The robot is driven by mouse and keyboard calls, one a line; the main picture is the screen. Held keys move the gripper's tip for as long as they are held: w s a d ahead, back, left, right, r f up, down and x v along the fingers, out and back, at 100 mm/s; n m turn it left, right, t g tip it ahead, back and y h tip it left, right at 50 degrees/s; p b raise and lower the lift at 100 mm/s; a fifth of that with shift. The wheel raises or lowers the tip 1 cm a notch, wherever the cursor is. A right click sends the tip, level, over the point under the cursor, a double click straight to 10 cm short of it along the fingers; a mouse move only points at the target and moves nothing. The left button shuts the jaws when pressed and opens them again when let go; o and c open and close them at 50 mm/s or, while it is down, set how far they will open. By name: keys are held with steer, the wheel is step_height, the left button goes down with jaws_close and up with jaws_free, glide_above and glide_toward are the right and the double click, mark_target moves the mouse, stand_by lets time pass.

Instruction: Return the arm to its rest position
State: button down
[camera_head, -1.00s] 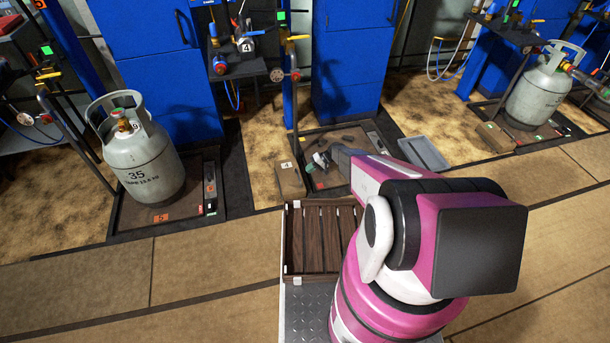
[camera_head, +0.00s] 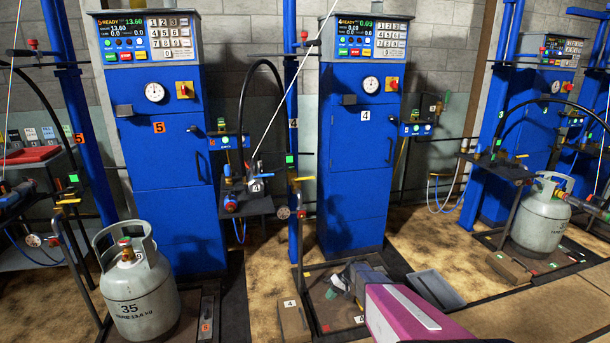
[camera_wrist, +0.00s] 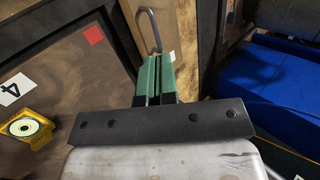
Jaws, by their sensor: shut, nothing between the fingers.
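My gripper (camera_head: 333,287) reaches out over the scale platform of station 4 (camera_head: 325,318) in the head view, at the end of my pink and grey arm. In the wrist view its green fingers (camera_wrist: 155,78) lie together, shut, with nothing visible between them. Just beyond the fingertips is a thin grey metal loop (camera_wrist: 149,28); I cannot tell whether they touch it. The brown plate with a white "4" label (camera_wrist: 10,89) lies to the left below.
A grey gas cylinder (camera_head: 140,295) stands on the left scale, another (camera_head: 540,215) on the right. Blue cabinets (camera_head: 355,150) stand behind. A brown block (camera_head: 292,318) is left of the platform, a grey tray (camera_head: 437,289) right of it. Several hoses and valves hang between stations.

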steer(key=s+d+r+m+t+h, duration=0.1)
steer(key=s+d+r+h, duration=0.2)
steer(key=s+r, duration=0.8)
steer(key=s+d+r+m+t+h, duration=0.1)
steer(key=s+d+r+h, duration=0.2)
steer(key=s+r, duration=0.9)
step_height(320, 180, up, 7)
steer(key=shift+d+f+t+h, duration=0.2)
steer(key=shift+d+t+h, duration=0.15)
steer(key=shift+h, duration=0.55)
